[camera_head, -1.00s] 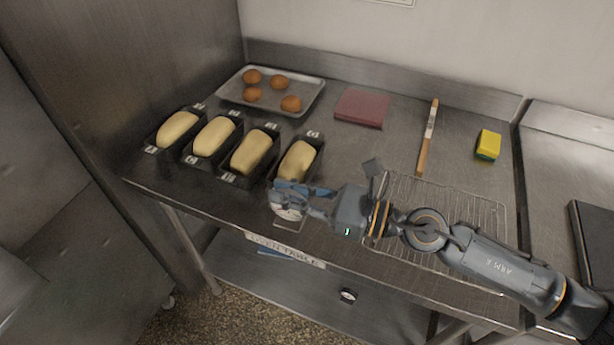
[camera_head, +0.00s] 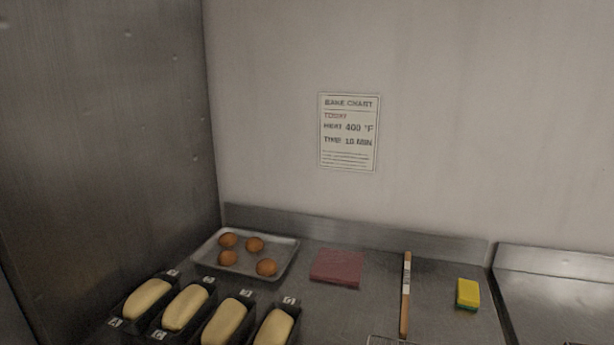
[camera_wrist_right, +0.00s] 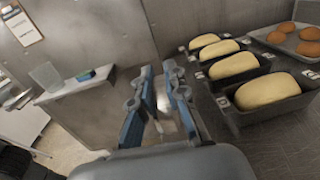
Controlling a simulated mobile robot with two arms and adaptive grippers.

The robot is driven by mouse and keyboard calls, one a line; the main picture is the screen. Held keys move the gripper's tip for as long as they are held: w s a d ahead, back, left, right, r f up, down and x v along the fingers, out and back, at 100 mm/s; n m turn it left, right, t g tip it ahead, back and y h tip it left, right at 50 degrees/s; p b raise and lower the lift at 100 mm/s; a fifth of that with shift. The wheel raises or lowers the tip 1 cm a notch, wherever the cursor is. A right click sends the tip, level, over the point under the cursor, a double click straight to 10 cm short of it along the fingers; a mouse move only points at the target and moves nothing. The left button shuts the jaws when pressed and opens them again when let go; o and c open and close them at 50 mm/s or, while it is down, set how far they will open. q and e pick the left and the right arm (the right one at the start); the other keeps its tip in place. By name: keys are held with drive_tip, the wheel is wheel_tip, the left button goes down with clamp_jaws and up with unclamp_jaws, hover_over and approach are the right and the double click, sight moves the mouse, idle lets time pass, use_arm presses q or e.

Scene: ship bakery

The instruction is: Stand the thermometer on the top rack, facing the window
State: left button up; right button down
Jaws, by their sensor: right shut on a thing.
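In the right wrist view my right gripper (camera_wrist_right: 159,78) has its blue fingers on either side of the thermometer (camera_wrist_right: 164,106), a thin pale shape seen nearly edge-on, so its dial face cannot be read. It is held in the air beside the bench with the loaf pans. The head view now shows neither the thermometer nor either gripper. The top rack and the oven window cannot be made out in these views.
Loaf pans (camera_head: 160,322) hold pale dough on the steel bench; a tray (camera_head: 285,262) of brown rolls stands behind. A red cloth (camera_head: 337,267), a long-handled tool (camera_head: 405,300) and a yellow sponge (camera_head: 468,293) lie rightward. A bake chart (camera_head: 348,132) on the wall reads 400 °F, 18 min.

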drive_tip(key=s+d+f+m+t+h, duration=0.1)
drive_tip(key=d+f+m+t+h, duration=0.1)
drive_tip(key=d, duration=0.6)
drive_tip(key=s+d+f+m+t+h, duration=0.2)
drive_tip(key=d+m+t+h, duration=0.3)
drive_tip(key=d+m+h, duration=0.2)
drive_tip(key=s+d+f+m+t+h, duration=0.1)
drive_tip(key=d+f+m+t+h, duration=0.2)
drive_tip(key=d+h, duration=0.4)
drive_tip(key=d+m+t, duration=0.1)
drive_tip(key=d, duration=0.1)
drive_tip(key=shift+s+d+m+h, duration=0.3)
drive_tip(key=shift+s, duration=0.1)
